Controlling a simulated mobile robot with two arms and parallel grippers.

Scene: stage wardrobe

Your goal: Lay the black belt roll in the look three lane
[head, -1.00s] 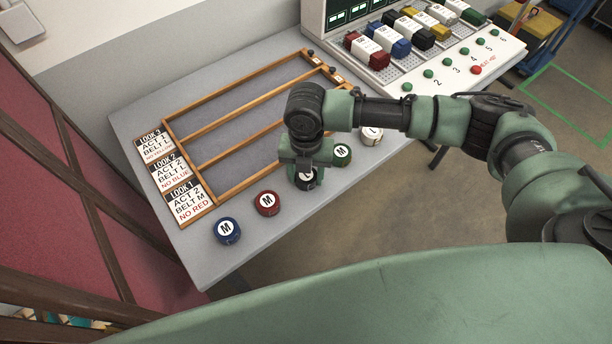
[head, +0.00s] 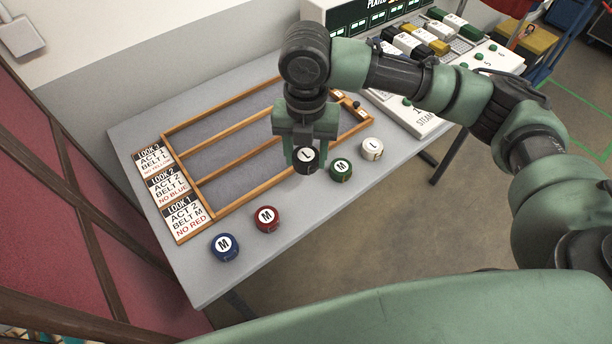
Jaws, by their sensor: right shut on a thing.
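The black belt roll (head: 306,160) has a white top marked L. My right gripper (head: 305,154) is shut on it, above the front part of the table, near the front rail of the rack. The look three lane (head: 216,122) is the rearmost lane of the wooden rack, with its LOOK 3 card (head: 151,158) at its left end; the lane looks empty where it shows. The card reads ACT 1, BELT L, and its last line is too small to read surely. My left gripper is not in view.
Along the table's front lie a blue roll (head: 225,248), a red roll (head: 267,219), a green roll (head: 341,169) and a white roll (head: 372,148). Wooden dividers (head: 234,141) separate the lanes. A steamer panel (head: 420,115) with colored packs stands at the right.

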